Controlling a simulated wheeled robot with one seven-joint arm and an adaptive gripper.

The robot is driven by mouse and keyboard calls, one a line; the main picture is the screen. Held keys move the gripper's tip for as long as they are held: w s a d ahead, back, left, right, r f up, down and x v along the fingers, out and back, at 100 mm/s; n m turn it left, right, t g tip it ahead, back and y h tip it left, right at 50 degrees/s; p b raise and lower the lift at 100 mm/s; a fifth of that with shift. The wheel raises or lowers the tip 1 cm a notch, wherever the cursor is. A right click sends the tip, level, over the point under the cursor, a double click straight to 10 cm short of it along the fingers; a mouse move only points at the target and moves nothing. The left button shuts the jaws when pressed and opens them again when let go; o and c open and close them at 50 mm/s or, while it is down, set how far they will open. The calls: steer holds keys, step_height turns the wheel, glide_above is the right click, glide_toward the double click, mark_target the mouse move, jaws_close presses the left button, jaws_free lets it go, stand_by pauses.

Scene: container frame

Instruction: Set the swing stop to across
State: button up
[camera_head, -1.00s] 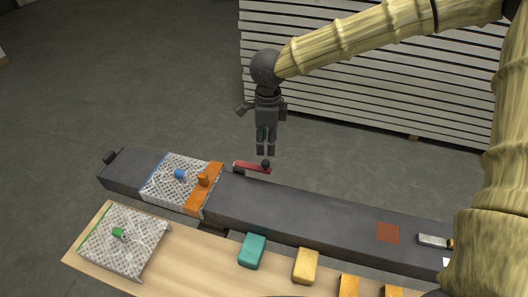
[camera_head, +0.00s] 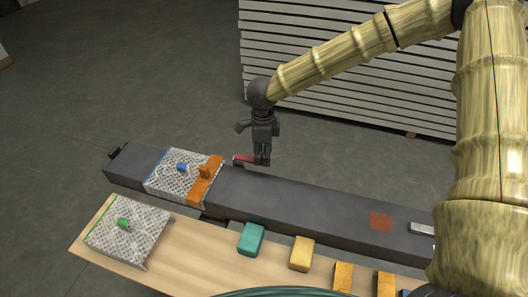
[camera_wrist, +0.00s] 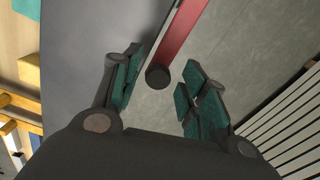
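The swing stop is a red bar (camera_head: 243,158) at the far edge of the dark conveyor. It lies along that edge, not over the belt. In the wrist view the red bar (camera_wrist: 184,32) runs beside the belt edge to a round black knob (camera_wrist: 158,77). My gripper (camera_head: 262,161) points down over the knob end and hides it in the head view. In the wrist view my gripper (camera_wrist: 160,90) is open, with its green-padded fingers on either side of the knob. I see no contact with the knob.
The conveyor (camera_head: 300,205) carries a perforated grey crate (camera_head: 170,184) with an orange bar (camera_head: 206,179) on its left part. A wooden table (camera_head: 190,255) in front holds another crate (camera_head: 125,240), a teal block (camera_head: 251,239) and yellow blocks (camera_head: 302,253). A slatted stack (camera_head: 350,80) stands behind.

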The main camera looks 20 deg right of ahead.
steer(key=shift+w+f, duration=0.1)
steer(key=shift+w, duration=0.05)
steer(key=c, duration=0.3)
steer(key=shift+s+d+r, duration=0.1)
steer(key=shift+s+r, duration=0.2)
jaws_close()
steer(key=shift+w+f, duration=0.1)
